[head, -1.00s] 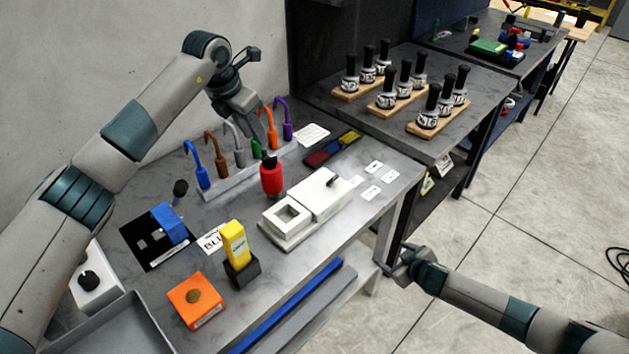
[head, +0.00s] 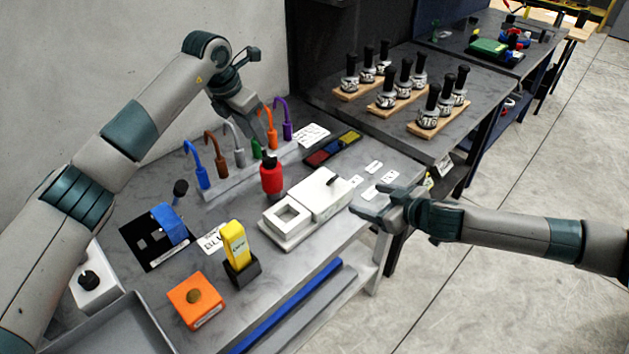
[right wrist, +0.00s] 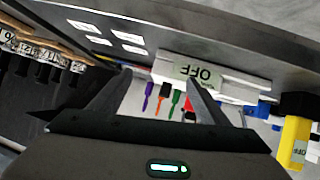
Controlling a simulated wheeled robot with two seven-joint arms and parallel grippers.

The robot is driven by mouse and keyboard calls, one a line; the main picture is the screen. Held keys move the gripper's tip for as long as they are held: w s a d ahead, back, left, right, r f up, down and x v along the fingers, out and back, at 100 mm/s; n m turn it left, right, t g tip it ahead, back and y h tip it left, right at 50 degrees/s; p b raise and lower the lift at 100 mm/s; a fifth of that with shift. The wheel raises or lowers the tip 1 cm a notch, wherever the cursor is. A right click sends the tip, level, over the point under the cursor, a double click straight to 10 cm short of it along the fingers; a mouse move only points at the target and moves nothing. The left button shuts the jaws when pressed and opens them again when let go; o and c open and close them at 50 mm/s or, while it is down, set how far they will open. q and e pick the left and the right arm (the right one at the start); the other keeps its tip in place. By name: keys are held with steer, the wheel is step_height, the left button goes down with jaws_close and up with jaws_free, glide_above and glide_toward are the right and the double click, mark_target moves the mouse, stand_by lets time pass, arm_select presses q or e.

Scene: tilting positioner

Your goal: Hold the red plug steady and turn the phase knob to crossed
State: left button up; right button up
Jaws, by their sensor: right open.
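A red plug-like piece with a black top (head: 271,178) stands upright on the grey bench, left of the white box. My left gripper (head: 262,135) points down above and behind it, by the coloured hooks; its fingertips are partly hidden and I cannot tell its jaw state. A black round knob (head: 88,281) sits on a white block at the lower left, far from both grippers; its setting is too small to read. My right gripper (head: 360,202) is open and empty beside the right end of the white box. Its fingers also show in the right wrist view (right wrist: 160,85).
The white box (head: 318,193) has a black lever and an OFF label in the right wrist view (right wrist: 205,75). A hook rack (head: 225,180), yellow piece (head: 234,240), orange block (head: 194,300) and grey tray (head: 150,318) crowd the bench. White cards lie near its right edge.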

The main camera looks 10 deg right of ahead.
mark_target(271, 173)
steer(key=a+r+y, duration=0.1)
steer(key=a+r, duration=0.1)
steer(key=a, duration=0.3)
steer(key=w+a+r+y, duration=0.1)
steer(key=a+r, duration=0.1)
steer(key=a, duration=0.2)
steer(key=w+a+r+n+y, duration=0.1)
steer(key=a+r, duration=0.1)
steer(key=a, duration=0.3)
steer(key=shift+w+a+r+g+y, duration=0.1)
steer(key=shift+a+r+g+y, duration=0.2)
steer(key=shift+r+y, duration=0.1)
steer(key=shift+f, duration=0.1)
steer(key=x, duration=1.7)
steer(key=shift+w+a+f, duration=0.1)
steer(key=shift+w, duration=0.05)
steer(key=c, duration=1.3)
